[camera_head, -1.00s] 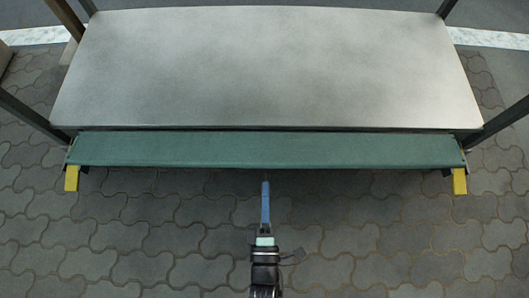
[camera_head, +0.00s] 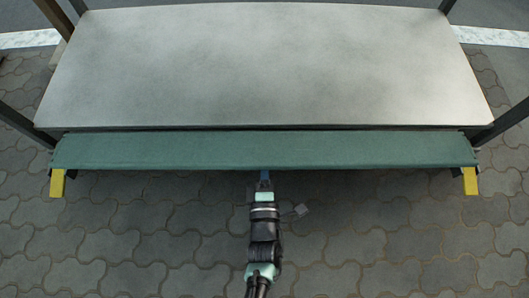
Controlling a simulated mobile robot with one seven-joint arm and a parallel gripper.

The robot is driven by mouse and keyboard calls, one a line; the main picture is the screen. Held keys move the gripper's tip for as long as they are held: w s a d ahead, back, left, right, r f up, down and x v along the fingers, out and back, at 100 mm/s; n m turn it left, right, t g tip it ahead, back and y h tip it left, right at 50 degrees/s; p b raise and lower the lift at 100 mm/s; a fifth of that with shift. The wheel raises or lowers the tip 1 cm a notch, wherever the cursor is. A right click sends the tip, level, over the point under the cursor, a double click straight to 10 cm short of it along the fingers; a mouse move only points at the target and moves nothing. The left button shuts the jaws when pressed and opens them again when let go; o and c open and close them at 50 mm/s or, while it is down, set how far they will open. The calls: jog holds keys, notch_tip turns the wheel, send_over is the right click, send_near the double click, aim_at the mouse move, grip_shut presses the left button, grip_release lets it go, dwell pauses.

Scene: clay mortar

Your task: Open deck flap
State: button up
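The green deck flap (camera_head: 262,150) runs along the front edge of the grey deck (camera_head: 265,65), a little below its top. A yellow end piece hangs at its left end (camera_head: 57,183) and another at its right end (camera_head: 470,181). My gripper (camera_head: 264,174) is at the middle of the flap's front edge. Its blue fingers are mostly hidden under the flap, so I cannot tell whether they touch it or how far apart they are.
Dark posts stand at the deck's corners, with the left front post (camera_head: 24,124) and right front post (camera_head: 500,122) close to the flap's ends.

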grip_shut()
dwell(1.2)
